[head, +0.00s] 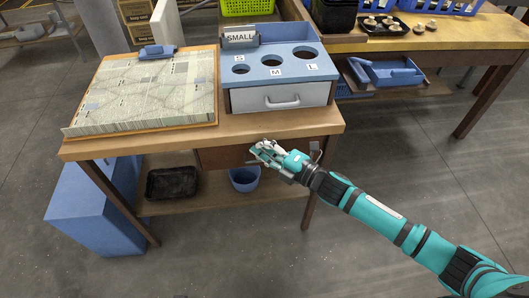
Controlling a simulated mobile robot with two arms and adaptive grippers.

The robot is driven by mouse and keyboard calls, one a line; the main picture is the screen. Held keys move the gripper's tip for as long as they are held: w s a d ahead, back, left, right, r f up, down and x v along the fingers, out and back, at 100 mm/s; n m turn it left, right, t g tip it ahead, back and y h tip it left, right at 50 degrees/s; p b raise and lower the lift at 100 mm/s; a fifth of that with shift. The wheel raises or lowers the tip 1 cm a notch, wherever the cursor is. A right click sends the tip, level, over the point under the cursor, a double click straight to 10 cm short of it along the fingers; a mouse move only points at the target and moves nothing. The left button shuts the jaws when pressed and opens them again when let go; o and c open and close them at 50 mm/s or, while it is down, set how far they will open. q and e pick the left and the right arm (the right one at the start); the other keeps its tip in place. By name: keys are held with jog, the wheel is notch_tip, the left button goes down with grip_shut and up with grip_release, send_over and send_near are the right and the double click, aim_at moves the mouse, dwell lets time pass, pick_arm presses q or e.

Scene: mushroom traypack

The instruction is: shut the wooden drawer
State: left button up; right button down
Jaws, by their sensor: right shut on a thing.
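The wooden drawer (222,158) is under the front edge of the wooden table (200,136). Its brown front shows to the left of my right gripper. My right gripper (258,151) is at the drawer's front and is shut on it, at the spot where a handle would sit; the gripper hides the grip itself. The tabletop overhangs the drawer, so I cannot tell how far it is pulled out. My left gripper is not in view.
On the table are a blue sizing box (275,72) with a white-fronted drawer (280,97) and a patterned pad (150,90). Below are a black tray (172,183), a blue bucket (244,179) and a blue bin (95,215). The floor in front is clear.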

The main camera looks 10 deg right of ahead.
jog(key=v, duration=0.8)
